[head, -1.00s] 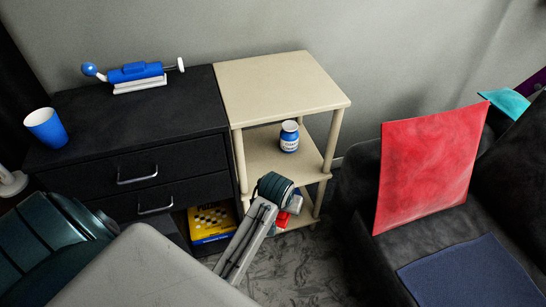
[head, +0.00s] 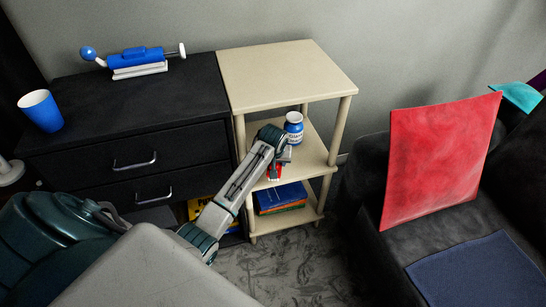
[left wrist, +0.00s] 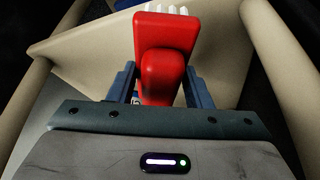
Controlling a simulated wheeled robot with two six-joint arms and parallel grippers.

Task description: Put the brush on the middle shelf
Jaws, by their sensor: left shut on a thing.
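My left gripper (head: 280,157) is shut on the brush. The brush is red with white bristles and fills the middle of the left wrist view (left wrist: 165,55), between the two fingers; in the head view only a bit of red (head: 274,173) shows past the gripper. The cream shelf unit has a top, a middle shelf (head: 314,158) and a bottom shelf. The gripper and brush are at the front of the middle shelf, around its height. The pale board shows behind the brush in the left wrist view (left wrist: 225,45). I cannot tell whether the brush touches it. My right gripper is not in view.
A blue-and-white jar (head: 294,127) stands on the middle shelf close behind my gripper. Blue and orange books or boxes (head: 281,197) lie on the bottom shelf. Posts stand at the shelf corners. A black drawer unit (head: 100,110) is left, a dark sofa with a red cushion (head: 437,155) right.

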